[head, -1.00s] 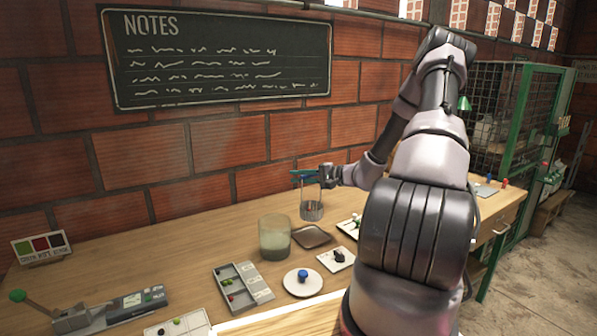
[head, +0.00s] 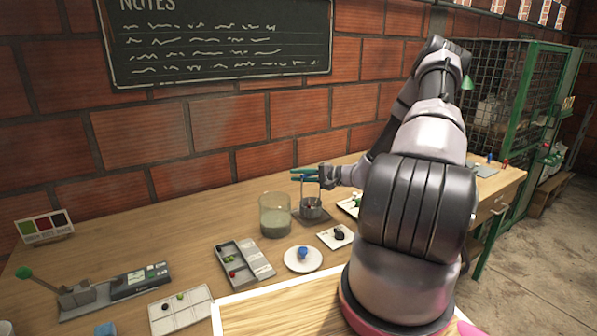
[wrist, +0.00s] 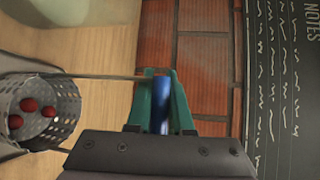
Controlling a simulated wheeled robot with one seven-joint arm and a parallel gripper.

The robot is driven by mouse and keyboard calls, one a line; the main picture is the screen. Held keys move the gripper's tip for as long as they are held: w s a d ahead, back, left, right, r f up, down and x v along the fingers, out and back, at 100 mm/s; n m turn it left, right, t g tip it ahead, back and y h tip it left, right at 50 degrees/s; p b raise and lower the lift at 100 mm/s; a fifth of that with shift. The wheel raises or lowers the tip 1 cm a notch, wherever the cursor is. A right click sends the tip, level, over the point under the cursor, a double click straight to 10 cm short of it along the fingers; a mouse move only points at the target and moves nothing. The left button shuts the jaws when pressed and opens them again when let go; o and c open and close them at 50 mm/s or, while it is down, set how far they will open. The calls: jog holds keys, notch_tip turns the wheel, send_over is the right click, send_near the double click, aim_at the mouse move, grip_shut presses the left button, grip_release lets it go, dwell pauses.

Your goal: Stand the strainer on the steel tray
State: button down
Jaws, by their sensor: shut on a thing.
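The strainer is a grey perforated cup on a thin wire frame with a blue handle. In the head view its cup (head: 311,209) is upright over the dark steel tray (head: 325,220), at or just above its surface; I cannot tell whether they touch. In the wrist view the strainer (wrist: 62,100) is at the left, with several red pieces inside. My gripper (head: 304,174) is above the tray, its teal fingers shut on the blue handle. The fingers also show in the wrist view (wrist: 161,102). The cup hides part of the tray.
A glass jar (head: 275,215) stands close to the tray's left. A white plate with a blue knob (head: 303,254), a white card with a dark piece (head: 336,236) and a divided grey tray (head: 244,262) lie in front. The brick wall (head: 230,130) is behind; bare bench lies left of the jar.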

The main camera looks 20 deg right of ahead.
jog(key=shift+f, duration=0.3)
jog(key=c, duration=0.7)
grip_release()
jog(key=shift+c, duration=0.2)
jog(key=v, duration=1)
jog(key=shift+s+d, duration=0.25)
jog(key=shift+s, duration=0.05)
